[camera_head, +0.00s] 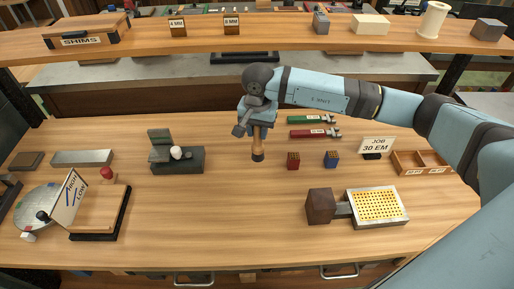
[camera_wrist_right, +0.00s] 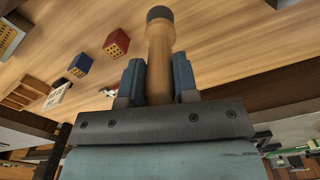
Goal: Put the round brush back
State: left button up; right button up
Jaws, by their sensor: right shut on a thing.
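The round brush (camera_head: 258,146) has a tan wooden handle with a dark end and hangs upright below my right gripper (camera_head: 257,120) in the head view. My right gripper is shut on it, above the middle of the table. In the right wrist view the brush (camera_wrist_right: 159,55) sits between the two blue-grey fingers of the gripper (camera_wrist_right: 159,82), its dark end pointing away. The end of the brush inside the gripper is hidden. It is hard to tell whether the dark end touches the table. My left gripper is not in view.
Red (camera_head: 293,160) and blue (camera_head: 331,159) blocks stand right of the brush. A dark grey fixture (camera_head: 178,160) stands left. A yellow perforated tray (camera_head: 377,206) and dark block (camera_head: 320,206) lie front right. A shelf (camera_head: 270,42) spans the back. The front middle is clear.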

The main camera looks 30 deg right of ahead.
aim_at(258, 149)
notch_tip(258, 149, down, 8)
jog(key=shift+r, duration=0.15)
dwell(0.3)
jog(key=shift+f, duration=0.2)
jog(key=o, duration=0.9)
jog(key=shift+r, duration=0.1)
jog(key=shift+c, duration=0.2)
jog(key=shift+r, duration=0.1)
